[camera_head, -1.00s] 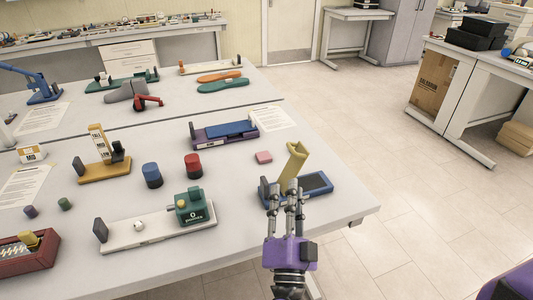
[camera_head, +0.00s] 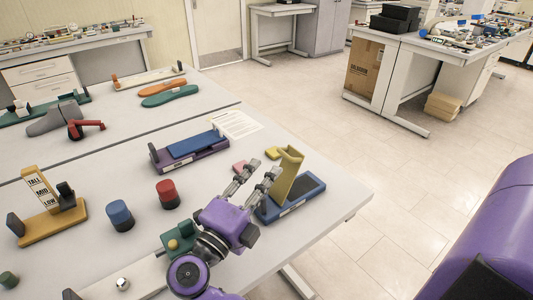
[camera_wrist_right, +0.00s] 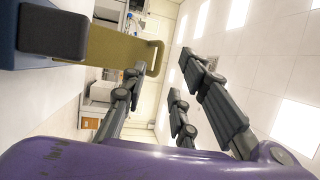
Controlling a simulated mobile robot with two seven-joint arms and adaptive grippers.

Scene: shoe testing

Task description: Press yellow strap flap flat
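The yellow strap flap (camera_head: 286,173) stands up at a tilt from a dark blue base (camera_head: 308,188), with its top end bent over. It also shows in the right wrist view (camera_wrist_right: 112,45), beside the fingers. My right gripper (camera_head: 259,172) is on the left side of the strap in the head view, its fingers pointing away toward the back. The fingers are spread apart with nothing between them. One finger is close to the strap; I cannot tell whether it touches. My left gripper is not in view.
A pink block (camera_head: 239,167) lies just behind the gripper. A purple fixture with a blue pad (camera_head: 192,146), a red knob (camera_head: 168,193) and a blue knob (camera_head: 120,215) stand to the left. The table's right edge is close to the blue base.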

